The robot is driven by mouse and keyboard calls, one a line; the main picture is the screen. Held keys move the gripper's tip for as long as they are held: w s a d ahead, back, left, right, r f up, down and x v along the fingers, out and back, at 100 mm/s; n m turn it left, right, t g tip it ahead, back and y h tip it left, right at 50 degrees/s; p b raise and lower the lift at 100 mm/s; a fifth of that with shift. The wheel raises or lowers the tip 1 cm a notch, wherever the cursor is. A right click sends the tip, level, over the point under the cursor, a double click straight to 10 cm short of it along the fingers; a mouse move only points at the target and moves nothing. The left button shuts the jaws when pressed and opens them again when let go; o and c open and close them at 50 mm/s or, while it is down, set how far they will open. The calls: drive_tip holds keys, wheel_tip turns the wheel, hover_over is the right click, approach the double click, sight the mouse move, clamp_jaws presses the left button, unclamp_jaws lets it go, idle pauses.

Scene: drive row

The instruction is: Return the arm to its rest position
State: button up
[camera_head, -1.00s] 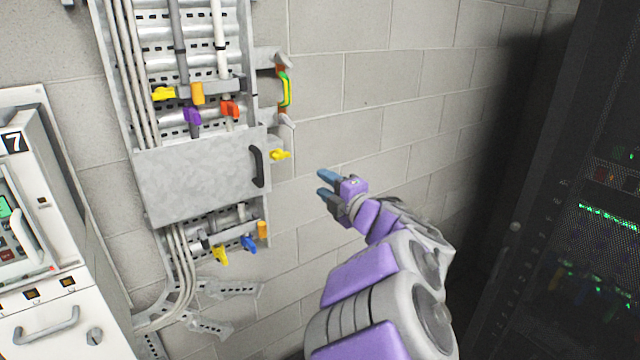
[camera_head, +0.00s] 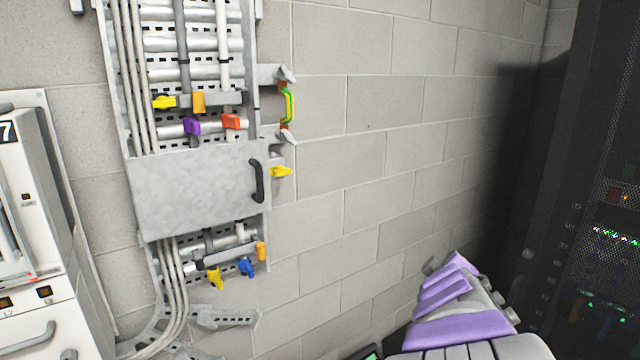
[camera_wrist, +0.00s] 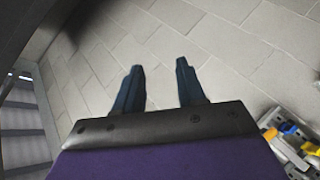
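My arm (camera_head: 455,310) shows in purple and grey at the lower right of the head view, folded low in front of the block wall. My gripper's fingers cannot be made out there. In the wrist view my gripper (camera_wrist: 160,85) shows two dark blue fingers, spread apart with only wall and empty space between them. It holds nothing and touches nothing that I can see.
A wall panel (camera_head: 195,190) with pipes, coloured valve handles and a black-handled cover stands left of centre. A white cabinet (camera_head: 40,315) is at the left edge. A dark server rack (camera_head: 590,200) stands at the right, close to my arm. The block wall between is bare.

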drive_tip(key=s+a+f+m+g+y+b, duration=0.1)
drive_tip(key=s+a+f+m+g+b, duration=0.15)
drive_tip(key=s+f, duration=0.55)
drive_tip(key=s+a+f+m+g+y+b, duration=0.15)
drive_tip(key=s+f+g, duration=0.25)
drive_tip(key=s+f, duration=0.4)
drive_tip(key=s+a+f+m+g+b, duration=0.1)
drive_tip(key=s+f+m+g+b, duration=0.25)
drive_tip(key=s+f, duration=0.45)
drive_tip(key=s+a+f+g+y+b, duration=0.1)
drive_tip(key=s+a+g, duration=0.1)
drive_tip(key=s, duration=0.5)
drive_tip(key=s+a+f+g+y+b, duration=0.1)
drive_tip(key=s+a+g, duration=0.1)
drive_tip(key=s, duration=0.5)
drive_tip(key=shift+a+f+g, duration=0.25)
drive_tip(key=shift+a+g, duration=0.05)
drive_tip(key=shift+a, duration=0.5)
drive_tip(key=shift+w, duration=0.1)
